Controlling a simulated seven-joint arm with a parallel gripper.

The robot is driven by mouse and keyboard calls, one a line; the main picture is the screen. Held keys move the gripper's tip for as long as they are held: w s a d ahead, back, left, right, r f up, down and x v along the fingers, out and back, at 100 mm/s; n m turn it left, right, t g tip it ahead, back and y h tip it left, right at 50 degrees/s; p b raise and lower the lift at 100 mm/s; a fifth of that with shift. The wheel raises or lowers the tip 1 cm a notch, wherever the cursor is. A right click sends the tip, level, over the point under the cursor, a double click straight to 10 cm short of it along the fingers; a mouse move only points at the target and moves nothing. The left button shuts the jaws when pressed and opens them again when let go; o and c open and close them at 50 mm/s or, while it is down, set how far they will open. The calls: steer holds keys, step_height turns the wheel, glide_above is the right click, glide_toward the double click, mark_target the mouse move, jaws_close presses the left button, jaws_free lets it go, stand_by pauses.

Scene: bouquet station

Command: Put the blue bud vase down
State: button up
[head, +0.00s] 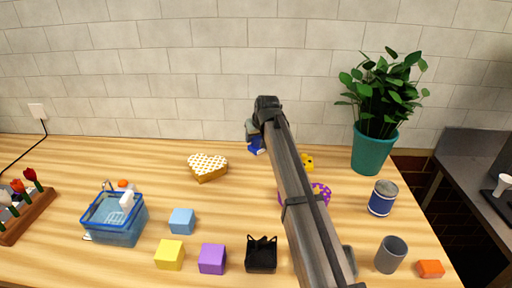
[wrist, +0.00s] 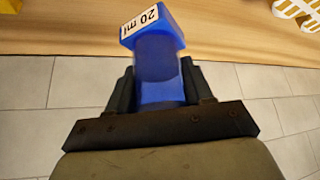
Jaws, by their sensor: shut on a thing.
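The blue bud vase (wrist: 158,65) is between the two fingers of my gripper (wrist: 158,85) in the wrist view. Its wider blue end bears a white label reading "20 ml" and points toward the wooden table. In the head view only a small blue part of the vase (head: 256,146) shows, near the back of the table by the wall. My gripper (head: 252,133) there is partly hidden by my own arm. Whether the vase touches the table cannot be told.
A heart-shaped box (head: 208,168) lies left of the vase. A blue basket (head: 115,222), coloured blocks (head: 212,258) and a black container (head: 262,255) stand nearer. A potted plant (head: 374,150), navy tin (head: 382,198) and grey cup (head: 391,254) are right. Table between vase and box looks clear.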

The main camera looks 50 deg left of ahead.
mark_target(256, 145)
steer(key=shift+f, duration=2.05)
steer(key=shift+f, duration=0.15)
steer(key=o, duration=1.3)
steer(key=v, duration=1.2)
